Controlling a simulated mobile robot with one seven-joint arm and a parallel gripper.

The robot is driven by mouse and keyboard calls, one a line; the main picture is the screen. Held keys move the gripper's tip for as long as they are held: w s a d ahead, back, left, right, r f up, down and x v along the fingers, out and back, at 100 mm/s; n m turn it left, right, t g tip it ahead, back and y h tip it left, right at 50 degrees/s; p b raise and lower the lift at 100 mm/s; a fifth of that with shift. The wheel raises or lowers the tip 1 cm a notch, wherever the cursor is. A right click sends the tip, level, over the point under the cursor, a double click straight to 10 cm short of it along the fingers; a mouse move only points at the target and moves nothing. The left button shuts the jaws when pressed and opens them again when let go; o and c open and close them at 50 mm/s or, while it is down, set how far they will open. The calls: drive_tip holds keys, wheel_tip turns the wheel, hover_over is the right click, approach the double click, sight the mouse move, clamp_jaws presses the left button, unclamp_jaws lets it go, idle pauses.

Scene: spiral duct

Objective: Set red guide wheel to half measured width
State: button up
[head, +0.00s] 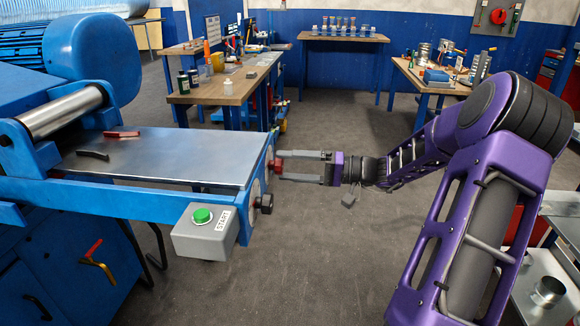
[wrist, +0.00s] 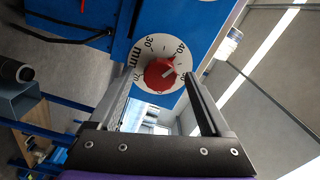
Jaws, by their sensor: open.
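The red guide wheel (head: 277,166) sits on the right end of the blue machine. In the wrist view the red wheel (wrist: 159,75) is mounted on a round white dial (wrist: 150,52) with numbers, including 30 and 40, and "mm". Contact cannot be told. The fingers hide part of the dial.
A grey box with a green START button (head: 202,216) and a dark knob (head: 264,203) are on the machine's front, near my gripper. A red-handled item (head: 122,134) and a dark item (head: 92,154) lie on the steel bed (head: 175,160).

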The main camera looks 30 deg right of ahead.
drive_tip(key=p+v, duration=0.1)
drive_tip(key=v, duration=1.6)
drive_tip(key=shift+d, duration=0.2)
drive_tip(key=shift+s, duration=0.15)
